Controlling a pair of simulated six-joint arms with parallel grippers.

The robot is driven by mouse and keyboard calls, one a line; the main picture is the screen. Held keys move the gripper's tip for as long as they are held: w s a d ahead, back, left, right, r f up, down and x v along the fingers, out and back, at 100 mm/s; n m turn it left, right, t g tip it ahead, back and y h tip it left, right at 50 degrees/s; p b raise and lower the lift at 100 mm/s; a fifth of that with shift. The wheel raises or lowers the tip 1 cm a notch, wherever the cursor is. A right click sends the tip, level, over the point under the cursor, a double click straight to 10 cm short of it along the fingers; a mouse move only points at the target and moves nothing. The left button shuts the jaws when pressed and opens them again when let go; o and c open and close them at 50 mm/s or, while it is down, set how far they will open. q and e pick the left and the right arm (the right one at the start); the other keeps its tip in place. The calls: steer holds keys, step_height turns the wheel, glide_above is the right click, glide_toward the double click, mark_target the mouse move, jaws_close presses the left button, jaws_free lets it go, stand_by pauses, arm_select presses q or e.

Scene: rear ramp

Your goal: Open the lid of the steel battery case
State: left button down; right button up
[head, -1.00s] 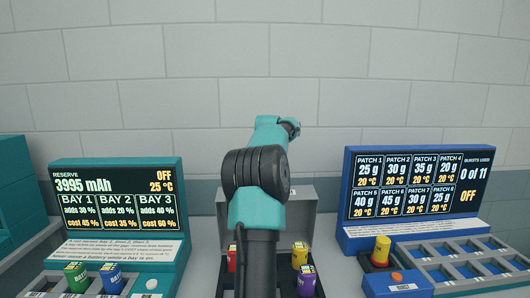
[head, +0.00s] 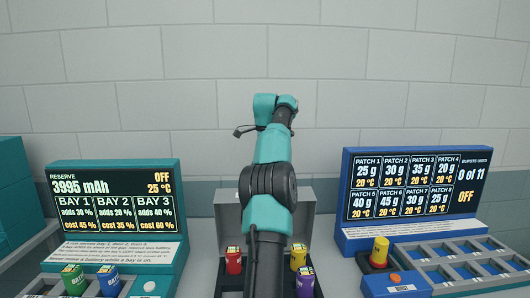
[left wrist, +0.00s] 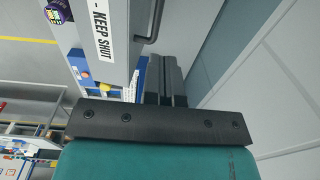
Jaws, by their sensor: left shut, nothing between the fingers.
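The steel battery case (head: 224,281) stands at the bottom centre of the head view, partly hidden by my left arm. Its grey lid (head: 303,212) stands up behind the batteries, so the case is open. In the left wrist view the lid (left wrist: 98,45) shows a "KEEP SHUT" label and a dark bar handle (left wrist: 153,22). My left gripper (left wrist: 166,75) is shut and empty, apart from the handle. In the head view its fingers cannot be made out behind the arm. My right gripper is not in view.
Red (head: 234,262), yellow (head: 298,256) and purple (head: 305,281) batteries stand in the case. A teal bay console (head: 117,255) is at left, with green and blue batteries. A blue patch console (head: 400,240) is at right. A block wall (head: 400,100) rises behind.

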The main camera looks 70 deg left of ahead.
arm_select(q)
steer(key=shift+a+r, duration=0.1)
steer(key=shift+r, duration=0.55)
steer(key=shift+r, duration=0.1)
